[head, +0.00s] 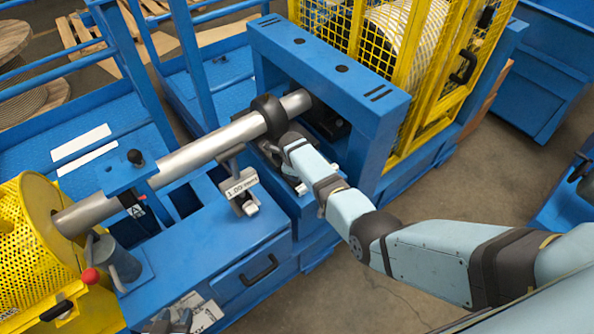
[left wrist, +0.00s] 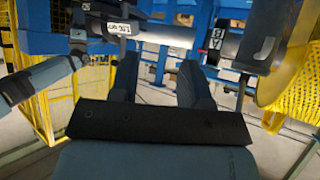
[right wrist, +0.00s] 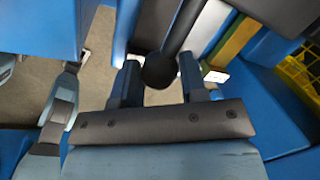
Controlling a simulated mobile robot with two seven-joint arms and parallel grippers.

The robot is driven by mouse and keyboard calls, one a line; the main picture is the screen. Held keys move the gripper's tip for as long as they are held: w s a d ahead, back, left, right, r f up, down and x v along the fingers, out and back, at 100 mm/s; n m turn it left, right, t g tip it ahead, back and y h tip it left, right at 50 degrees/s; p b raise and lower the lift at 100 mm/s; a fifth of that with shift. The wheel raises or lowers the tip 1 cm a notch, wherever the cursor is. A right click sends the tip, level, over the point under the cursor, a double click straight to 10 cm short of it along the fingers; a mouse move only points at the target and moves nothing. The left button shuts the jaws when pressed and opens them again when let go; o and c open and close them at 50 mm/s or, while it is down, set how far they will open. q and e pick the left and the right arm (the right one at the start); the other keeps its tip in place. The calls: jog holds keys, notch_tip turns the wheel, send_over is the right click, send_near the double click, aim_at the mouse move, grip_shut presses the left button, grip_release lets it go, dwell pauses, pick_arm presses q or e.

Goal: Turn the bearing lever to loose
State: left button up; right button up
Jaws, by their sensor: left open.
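In the right wrist view a round black knob (right wrist: 160,70), which looks like a lever's end, sits between the two fingers of my right gripper (right wrist: 160,76). I cannot tell whether both fingers touch it. My left gripper (head: 168,322) is at the bottom edge of the head view. Its fingers are apart and empty in the left wrist view (left wrist: 158,68). No loose or tight marking is readable.
A tag reading 1.00 (head: 241,187) stands near the bearing. A yellow mesh drum (head: 32,250) is at left, a yellow cage (head: 405,60) behind the blue frame.

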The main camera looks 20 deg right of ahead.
jog(key=o, duration=0.4)
jog(key=shift+w+a+r, duration=0.1)
jog(key=shift+a, duration=0.35)
jog(key=shift+c, duration=0.2)
pick_arm(q)
jog(key=shift+a+f, duration=0.1)
jog(key=shift+a, duration=0.15)
jog(key=shift+d, duration=0.1)
pick_arm(e)
jog(key=shift+d, duration=0.1)
